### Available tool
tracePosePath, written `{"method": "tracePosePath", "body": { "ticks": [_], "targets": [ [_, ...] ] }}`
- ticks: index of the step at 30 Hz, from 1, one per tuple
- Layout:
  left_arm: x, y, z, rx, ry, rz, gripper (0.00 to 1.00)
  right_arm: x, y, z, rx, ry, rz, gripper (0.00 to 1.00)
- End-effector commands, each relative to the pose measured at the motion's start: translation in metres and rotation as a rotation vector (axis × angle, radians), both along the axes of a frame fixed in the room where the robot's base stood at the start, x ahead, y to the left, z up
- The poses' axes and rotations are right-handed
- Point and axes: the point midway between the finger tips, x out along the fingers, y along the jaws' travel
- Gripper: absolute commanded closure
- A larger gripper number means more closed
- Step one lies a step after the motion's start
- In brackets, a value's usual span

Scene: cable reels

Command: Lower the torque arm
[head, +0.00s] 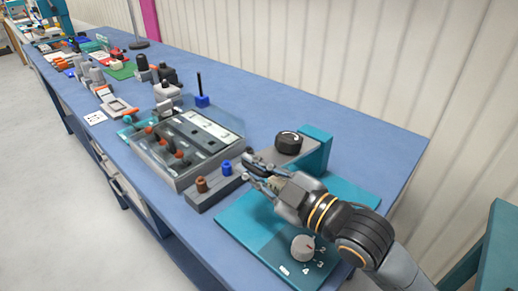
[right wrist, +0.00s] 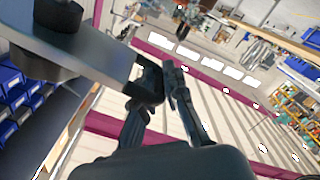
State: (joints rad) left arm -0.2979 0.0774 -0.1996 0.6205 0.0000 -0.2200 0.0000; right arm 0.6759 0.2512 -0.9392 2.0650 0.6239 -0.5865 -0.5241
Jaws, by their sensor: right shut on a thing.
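The torque arm (head: 272,157) is a grey bar with a black round knob (head: 289,142) on top, beside a teal post (head: 316,150) on a teal base plate (head: 240,222). My right gripper (head: 257,170) reaches in from the lower right and is at the near left end of the bar. The exact contact is partly hidden by the fingers. My left gripper is not in view.
A clear-covered case (head: 190,145) with grey panels stands left of the gripper. A grey block (head: 213,189) with a brown and a blue plug lies close by. A numbered dial (head: 303,247) sits on the base plate under my arm. The blue bench (head: 375,145) is bare at the right.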

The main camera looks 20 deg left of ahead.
Motion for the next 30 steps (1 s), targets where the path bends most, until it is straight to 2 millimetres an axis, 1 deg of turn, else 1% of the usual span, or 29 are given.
{"method": "tracePosePath", "body": {
  "ticks": [3, 7, 20, 21, 23, 24, 30],
  "targets": [
    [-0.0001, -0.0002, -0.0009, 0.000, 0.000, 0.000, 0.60, -0.0035, -0.0002, -0.0064, -0.002, 0.001, -0.003, 1.00],
    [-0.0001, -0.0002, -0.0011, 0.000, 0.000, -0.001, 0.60, -0.0058, 0.0000, -0.0098, -0.002, 0.001, -0.003, 1.00],
    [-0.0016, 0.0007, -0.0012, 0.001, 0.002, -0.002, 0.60, -0.0064, 0.0001, -0.0103, -0.001, -0.001, -0.003, 1.00],
    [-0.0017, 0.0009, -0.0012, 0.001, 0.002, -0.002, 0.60, -0.0063, 0.0000, -0.0103, -0.001, -0.001, -0.003, 0.81],
    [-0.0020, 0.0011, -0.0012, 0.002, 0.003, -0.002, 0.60, -0.0063, 0.0000, -0.0100, -0.001, -0.001, -0.003, 0.69],
    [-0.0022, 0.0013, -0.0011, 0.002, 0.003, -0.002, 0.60, -0.0064, 0.0001, -0.0098, -0.001, -0.001, -0.003, 0.66],
    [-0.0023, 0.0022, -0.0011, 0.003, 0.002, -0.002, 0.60, -0.0067, 0.0002, -0.0093, 0.000, -0.002, -0.003, 0.66]
  ]
}}
